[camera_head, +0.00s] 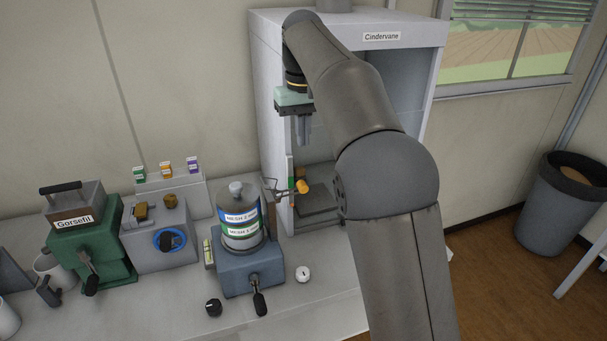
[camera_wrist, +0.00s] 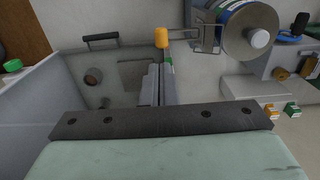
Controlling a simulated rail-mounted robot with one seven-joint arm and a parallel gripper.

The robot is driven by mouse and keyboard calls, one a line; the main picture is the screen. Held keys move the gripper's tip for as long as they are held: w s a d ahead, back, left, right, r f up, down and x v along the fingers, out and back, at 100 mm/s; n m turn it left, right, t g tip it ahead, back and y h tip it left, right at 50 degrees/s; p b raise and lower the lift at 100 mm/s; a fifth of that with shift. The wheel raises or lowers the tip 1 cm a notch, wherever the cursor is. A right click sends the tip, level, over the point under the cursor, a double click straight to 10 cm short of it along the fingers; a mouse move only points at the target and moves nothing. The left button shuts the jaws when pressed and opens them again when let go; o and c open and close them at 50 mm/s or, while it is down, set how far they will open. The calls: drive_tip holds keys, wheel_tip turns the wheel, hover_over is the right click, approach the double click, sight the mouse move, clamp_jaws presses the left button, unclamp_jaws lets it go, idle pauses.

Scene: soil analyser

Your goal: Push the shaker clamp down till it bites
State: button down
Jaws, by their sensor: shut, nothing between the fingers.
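The shaker (camera_head: 251,272) has a blue-grey base on the bench and carries a stack of labelled sieves (camera_head: 240,232). A black-gripped lever (camera_head: 260,303) sticks out low at its front. A bent metal bracket and an orange knob (camera_head: 302,187) show between the stack and the cabinet; the knob also shows in the wrist view (camera_wrist: 162,38). I cannot tell which of these is the clamp. The stack is at the top right of the wrist view (camera_wrist: 250,32). My gripper (camera_head: 303,143) is shut and empty, fingers down, above the knob at the cabinet's open front, apart from the shaker.
The white Cindervane cabinet (camera_head: 345,17) stands open behind my arm. A dark knob (camera_head: 213,307) and a white knob (camera_head: 303,274) sit at the shaker's front. A green Gorsefil machine (camera_head: 95,250) and a grey device (camera_head: 160,236) stand left. A bin (camera_head: 557,225) stands right.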

sight(303, 183)
wheel_tip(303, 183, down, 10)
drive_tip(key=shift+f, duration=0.1)
idle(0.6)
